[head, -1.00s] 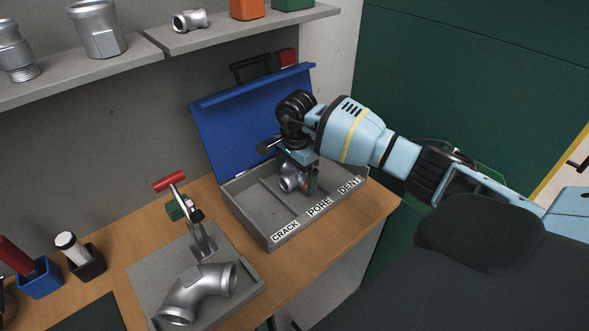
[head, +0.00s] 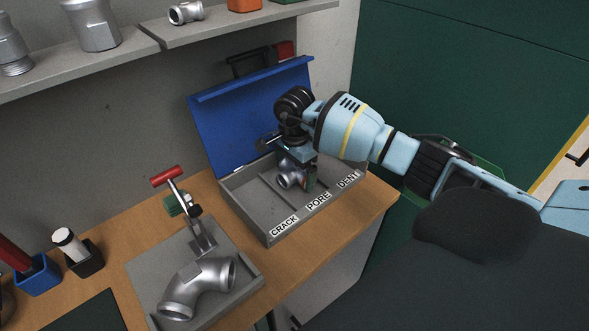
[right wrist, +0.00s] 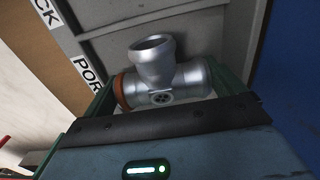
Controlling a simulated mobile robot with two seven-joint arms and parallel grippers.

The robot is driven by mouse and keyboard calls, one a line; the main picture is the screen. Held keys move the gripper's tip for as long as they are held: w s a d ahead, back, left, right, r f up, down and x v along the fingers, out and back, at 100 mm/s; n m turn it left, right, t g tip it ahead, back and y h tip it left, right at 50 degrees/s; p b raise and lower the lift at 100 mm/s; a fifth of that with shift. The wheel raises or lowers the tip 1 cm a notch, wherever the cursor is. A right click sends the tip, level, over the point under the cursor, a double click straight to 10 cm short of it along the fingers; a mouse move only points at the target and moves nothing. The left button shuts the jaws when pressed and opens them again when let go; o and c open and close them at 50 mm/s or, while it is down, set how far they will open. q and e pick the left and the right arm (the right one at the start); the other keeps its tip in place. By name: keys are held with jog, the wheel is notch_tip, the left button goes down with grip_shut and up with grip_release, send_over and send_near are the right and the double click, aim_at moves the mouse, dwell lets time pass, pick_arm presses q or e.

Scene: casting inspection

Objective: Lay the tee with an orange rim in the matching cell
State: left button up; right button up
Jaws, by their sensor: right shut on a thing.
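The silver tee (right wrist: 165,80) with an orange rim (right wrist: 122,92) shows close up in the right wrist view, between the green fingers of my right gripper (right wrist: 158,92). A small dark mark with several pits shows on its body near the gripper. In the head view the tee (head: 290,178) is over the middle, PORE cell of the grey sorting box (head: 262,222). My right gripper (head: 302,180) is shut on it, pointing down into the box. Whether the tee touches the cell floor cannot be told. My left gripper is not in view.
The box has cells labelled CRACK, PORE and DENT, and an open blue lid (head: 250,110) behind. A clamp (head: 200,225) and a silver elbow (head: 198,287) stand on a grey plate to the left. The CRACK cell looks empty.

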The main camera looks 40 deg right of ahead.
aim_at(295, 167)
jog(key=shift+f, duration=0.45)
jog(key=o, duration=1.1)
jog(key=shift+r, duration=3.95)
